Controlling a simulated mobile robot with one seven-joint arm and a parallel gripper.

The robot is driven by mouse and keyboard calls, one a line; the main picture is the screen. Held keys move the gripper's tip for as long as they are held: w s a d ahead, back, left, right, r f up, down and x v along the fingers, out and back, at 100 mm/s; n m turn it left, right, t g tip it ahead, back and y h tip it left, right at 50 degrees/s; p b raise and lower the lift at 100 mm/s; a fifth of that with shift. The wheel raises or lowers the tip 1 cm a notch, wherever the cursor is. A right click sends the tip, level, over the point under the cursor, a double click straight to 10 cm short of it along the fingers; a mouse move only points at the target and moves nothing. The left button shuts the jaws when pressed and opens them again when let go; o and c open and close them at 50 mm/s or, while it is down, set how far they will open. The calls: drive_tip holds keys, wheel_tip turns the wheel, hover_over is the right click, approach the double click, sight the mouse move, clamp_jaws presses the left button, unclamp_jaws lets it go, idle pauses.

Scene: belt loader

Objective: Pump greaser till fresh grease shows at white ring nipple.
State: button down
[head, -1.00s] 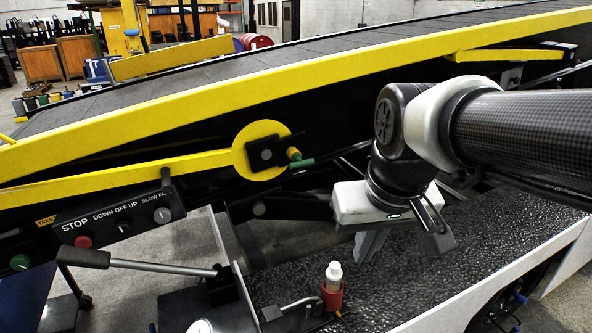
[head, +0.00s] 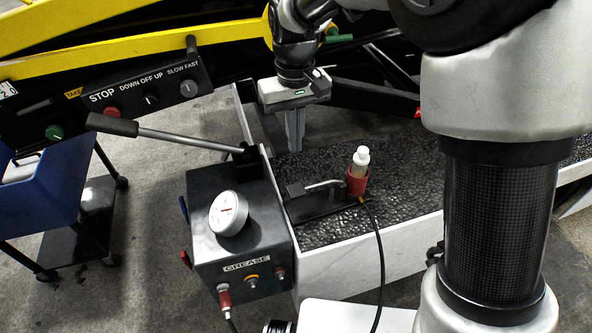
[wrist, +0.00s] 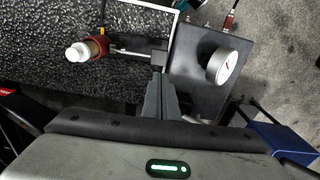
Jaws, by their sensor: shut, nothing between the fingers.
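The greaser is a dark box marked GREASE (head: 247,264) with a round white gauge (head: 228,213) on top; the gauge also shows in the wrist view (wrist: 222,67). Its pump lever (head: 185,137) runs left from a black pivot to a black grip (head: 112,125). My gripper (head: 295,146) is shut and empty, pointing down above the dark textured deck, behind the box and right of the lever pivot. In the wrist view its fingers (wrist: 160,82) end near the box's edge. I cannot make out a white ring nipple or any fresh grease.
A white-topped bottle in a red holder (head: 357,182) stands right of my gripper on the textured deck (head: 410,207). A black hose (head: 379,260) hangs from it. A control panel with STOP (head: 130,104) is at upper left. A blue cart (head: 45,195) stands left of the box.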

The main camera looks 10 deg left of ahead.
sight(288, 192)
wheel_tip(288, 192, down, 14)
drive_tip(key=shift+b, duration=0.4)
drive_tip(key=f+h+b, duration=0.1)
drive_tip(key=f+t+h+b, duration=0.1)
drive_tip(key=f, duration=0.1)
drive_tip(key=a+f+b, duration=0.1)
drive_tip(key=f+b, duration=0.1)
drive_tip(key=shift+s+f+t+h, duration=0.15)
drive_tip(key=shift+s+t+h, duration=0.15)
drive_tip(key=shift+s+h, duration=0.1)
drive_tip(key=shift+s+f, duration=0.1)
drive_tip(key=shift+f, duration=0.25)
